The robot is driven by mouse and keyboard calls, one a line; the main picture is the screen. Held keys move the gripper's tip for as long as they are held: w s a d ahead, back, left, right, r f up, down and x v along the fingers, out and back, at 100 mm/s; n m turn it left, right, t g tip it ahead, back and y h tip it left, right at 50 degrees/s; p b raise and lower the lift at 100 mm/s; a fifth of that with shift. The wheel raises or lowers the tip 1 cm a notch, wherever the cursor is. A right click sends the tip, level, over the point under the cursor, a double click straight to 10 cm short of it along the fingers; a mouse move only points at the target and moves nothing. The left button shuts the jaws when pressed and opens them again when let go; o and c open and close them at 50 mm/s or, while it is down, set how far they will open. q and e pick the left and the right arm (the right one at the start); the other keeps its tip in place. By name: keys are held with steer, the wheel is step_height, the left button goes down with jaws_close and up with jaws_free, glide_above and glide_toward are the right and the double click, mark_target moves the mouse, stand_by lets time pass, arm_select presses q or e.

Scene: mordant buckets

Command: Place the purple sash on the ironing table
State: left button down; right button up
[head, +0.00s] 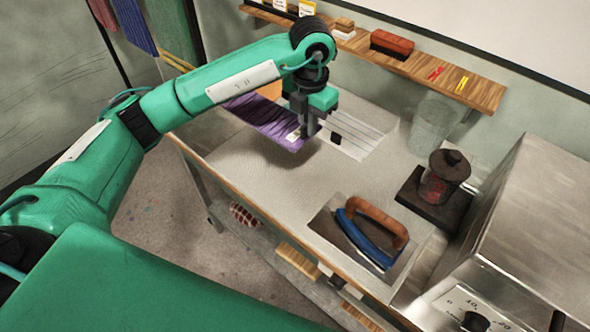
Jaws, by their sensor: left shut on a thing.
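The purple sash (263,117) is a flat dark purple strip. It lies across or just above the back left part of the pale ironing table (262,172); I cannot tell whether it touches the table. My left gripper (303,132) points down at the sash's right end and is shut on it, with the fingertips partly hidden. A small white tag shows on the sash beside the fingers. My right gripper is not in view.
A blue iron (365,236) with a brown handle rests on a plate at the table's front right. A dark pot (443,178) on a burner, a clear jar (431,124) and a metal box (537,220) stand farther right. A wooden shelf (425,72) runs along the wall.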

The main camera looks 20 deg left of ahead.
mark_target(308, 142)
arm_select(q)
step_height(308, 142, down, 18)
steer(key=p, duration=0.5)
steer(key=shift+r, duration=0.1)
steer(key=shift+a+f, duration=0.1)
steer(key=shift+f, duration=0.2)
steer(key=c, duration=1.5)
jaws_free()
steer(key=shift+c, duration=0.2)
steer(key=shift+r, duration=0.2)
steer(key=shift+r+b, duration=1.75)
steer(key=shift+r, duration=4.3)
steer(key=shift+f, duration=0.1)
